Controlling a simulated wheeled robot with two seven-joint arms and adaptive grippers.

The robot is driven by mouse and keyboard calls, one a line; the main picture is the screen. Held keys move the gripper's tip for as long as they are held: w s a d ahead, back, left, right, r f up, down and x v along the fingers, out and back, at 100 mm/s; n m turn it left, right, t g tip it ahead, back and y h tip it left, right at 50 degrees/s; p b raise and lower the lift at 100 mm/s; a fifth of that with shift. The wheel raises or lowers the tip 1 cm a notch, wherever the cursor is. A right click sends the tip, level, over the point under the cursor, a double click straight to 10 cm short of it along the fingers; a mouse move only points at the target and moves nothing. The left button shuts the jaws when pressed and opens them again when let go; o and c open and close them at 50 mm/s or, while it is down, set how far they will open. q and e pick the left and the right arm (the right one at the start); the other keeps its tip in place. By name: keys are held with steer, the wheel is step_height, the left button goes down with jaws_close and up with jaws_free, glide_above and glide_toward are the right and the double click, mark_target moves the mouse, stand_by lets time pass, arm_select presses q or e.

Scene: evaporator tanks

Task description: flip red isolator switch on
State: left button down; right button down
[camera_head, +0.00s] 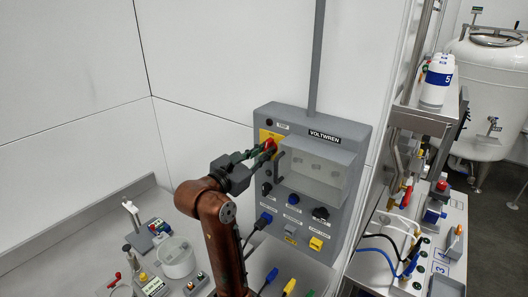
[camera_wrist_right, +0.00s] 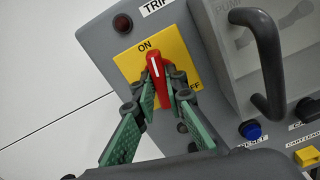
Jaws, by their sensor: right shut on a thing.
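The red isolator switch (camera_wrist_right: 156,66) sits on a yellow plate (camera_wrist_right: 182,62) marked ON and OFF, on the grey VOLTWREN panel (camera_head: 318,123). My right gripper (camera_wrist_right: 160,92) is shut on the switch, with a green-padded finger on each side of it. The white line on the switch points up in the wrist view, close to the ON label and away from OFF. In the head view, the switch (camera_head: 270,144) is partly hidden by the fingers of my right gripper (camera_head: 265,151). My left gripper is not in view.
A clear cover with a dark handle (camera_wrist_right: 262,60) is just right of the switch. A dark red lamp (camera_wrist_right: 122,23) is above it. A blue button (camera_wrist_right: 251,130) is lower right. A bench with small devices (camera_head: 176,256) is below left. Shelving (camera_head: 420,118) stands right.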

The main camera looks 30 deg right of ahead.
steer(key=shift+r+n+p, duration=0.15)
steer(key=shift+n+p, duration=0.75)
steer(key=shift+p, duration=0.1)
steer(key=shift+n+p, duration=0.3)
steer(key=shift+n, duration=0.1)
steer(key=c, duration=2)
jaws_free()
steer(key=shift+o, duration=0.2)
steer(key=shift+a, duration=0.15)
steer(key=v, duration=0.7)
steer(key=shift+a, duration=0.15)
